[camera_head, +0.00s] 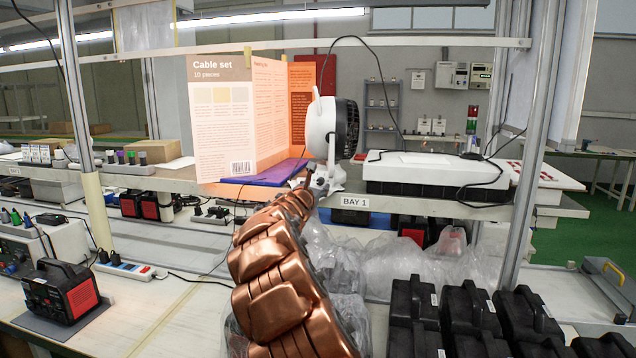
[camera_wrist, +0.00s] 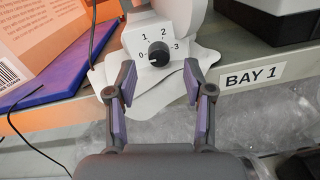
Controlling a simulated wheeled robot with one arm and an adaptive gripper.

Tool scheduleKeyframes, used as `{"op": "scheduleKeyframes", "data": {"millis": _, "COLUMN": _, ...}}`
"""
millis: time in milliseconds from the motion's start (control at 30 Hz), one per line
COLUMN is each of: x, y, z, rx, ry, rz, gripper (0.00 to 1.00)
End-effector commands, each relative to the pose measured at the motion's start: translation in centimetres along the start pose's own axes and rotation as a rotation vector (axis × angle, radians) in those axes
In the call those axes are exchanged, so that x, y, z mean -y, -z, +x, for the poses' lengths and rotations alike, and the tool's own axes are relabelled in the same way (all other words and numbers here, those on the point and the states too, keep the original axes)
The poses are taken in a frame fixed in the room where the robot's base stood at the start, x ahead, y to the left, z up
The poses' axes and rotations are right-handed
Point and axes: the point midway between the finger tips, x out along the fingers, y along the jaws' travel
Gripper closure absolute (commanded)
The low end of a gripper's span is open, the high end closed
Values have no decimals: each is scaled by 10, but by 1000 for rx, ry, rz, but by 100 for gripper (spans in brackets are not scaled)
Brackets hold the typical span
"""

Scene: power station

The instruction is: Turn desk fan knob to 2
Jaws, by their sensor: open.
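The white desk fan (camera_head: 320,122) with a black grille stands on the shelf above the BAY 1 label. In the wrist view its white base (camera_wrist: 136,38) shows a black knob (camera_wrist: 158,54) with the marks 0, 1, 2 and 3 around it. The knob's pointer seems to face the 0 on the left, but it is small. My gripper (camera_wrist: 160,82) is open and empty. Its fingers are spread to both sides just below the knob, apart from it. In the head view my arm reaches up to the fan base and partly hides it.
A white-topped box (camera_head: 430,165) with a cable is on the right. The BAY 1 label (camera_wrist: 252,77) is on the shelf edge. Clear plastic bags lie below.

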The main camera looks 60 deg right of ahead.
Motion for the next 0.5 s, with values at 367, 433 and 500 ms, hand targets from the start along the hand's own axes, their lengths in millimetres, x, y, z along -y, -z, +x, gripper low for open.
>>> {"op": "scheduleKeyframes", "data": {"millis": 367, "x": -1, "y": -1, "z": 24, "rx": 0, "ry": -1, "rz": 2, "gripper": 48}}
{"op": "scheduleKeyframes", "data": {"millis": 433, "x": 0, "y": -1, "z": 26, "rx": 1, "ry": 0, "rz": 1, "gripper": 48}}
{"op": "scheduleKeyframes", "data": {"millis": 500, "x": 0, "y": -1, "z": 27, "rx": 1, "ry": 0, "rz": 0, "gripper": 48}}
